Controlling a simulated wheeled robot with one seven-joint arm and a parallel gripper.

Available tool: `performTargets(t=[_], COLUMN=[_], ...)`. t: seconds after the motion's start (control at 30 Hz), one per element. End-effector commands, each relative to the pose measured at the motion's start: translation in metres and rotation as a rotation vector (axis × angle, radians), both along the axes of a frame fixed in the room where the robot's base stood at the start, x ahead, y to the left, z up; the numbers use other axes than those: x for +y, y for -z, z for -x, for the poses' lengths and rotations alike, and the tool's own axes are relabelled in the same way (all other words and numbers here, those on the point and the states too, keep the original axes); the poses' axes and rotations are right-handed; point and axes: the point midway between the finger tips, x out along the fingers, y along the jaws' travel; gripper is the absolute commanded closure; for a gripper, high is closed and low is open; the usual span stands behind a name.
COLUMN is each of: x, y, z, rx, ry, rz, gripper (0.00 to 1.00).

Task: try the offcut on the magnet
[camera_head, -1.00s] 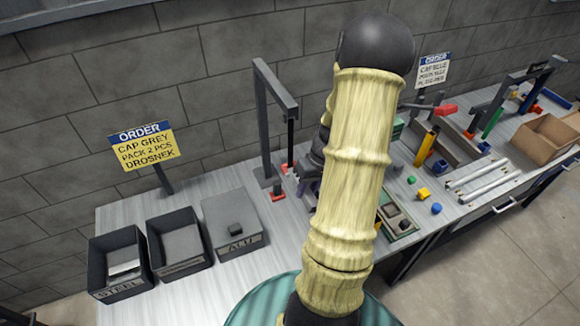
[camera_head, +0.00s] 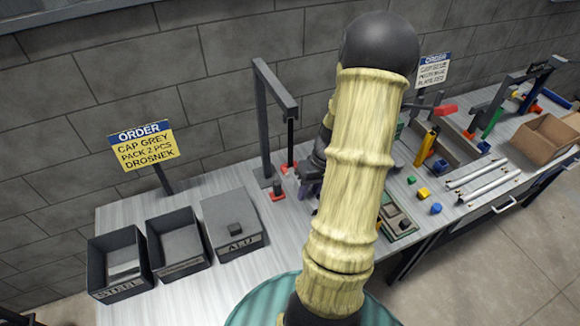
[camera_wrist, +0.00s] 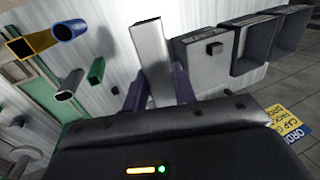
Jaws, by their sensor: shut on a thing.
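My gripper (camera_wrist: 150,88) is shut on a silver-grey offcut (camera_wrist: 152,50), a straight metal length that sticks out beyond the purple fingers in the wrist view. In the head view my gripper is mostly hidden behind my arm, and the offcut cannot be made out there. A small dark post with a red base (camera_head: 277,190) stands on the bench under a dark gantry (camera_head: 263,115), left of my gripper. I cannot tell for sure which piece is the magnet.
At the left stand a STEEL bin (camera_head: 118,240), another dark bin (camera_head: 205,245) and a grey ALU bin (camera_head: 218,208) bearing a dark block (camera_head: 235,229). Coloured tubes, small blocks and a cardboard box (camera_head: 545,138) lie to the right. Bench between bins and gantry is clear.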

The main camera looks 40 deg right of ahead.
Motion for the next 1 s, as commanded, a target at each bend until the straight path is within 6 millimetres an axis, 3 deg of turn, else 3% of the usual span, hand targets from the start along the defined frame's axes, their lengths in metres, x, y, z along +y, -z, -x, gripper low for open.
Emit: performTargets(t=[1.0], x=[0.0016], y=[-0.0015], z=[0.0068], rx=[-0.001], ry=[0.0], rz=[0.0], gripper=[0.99])
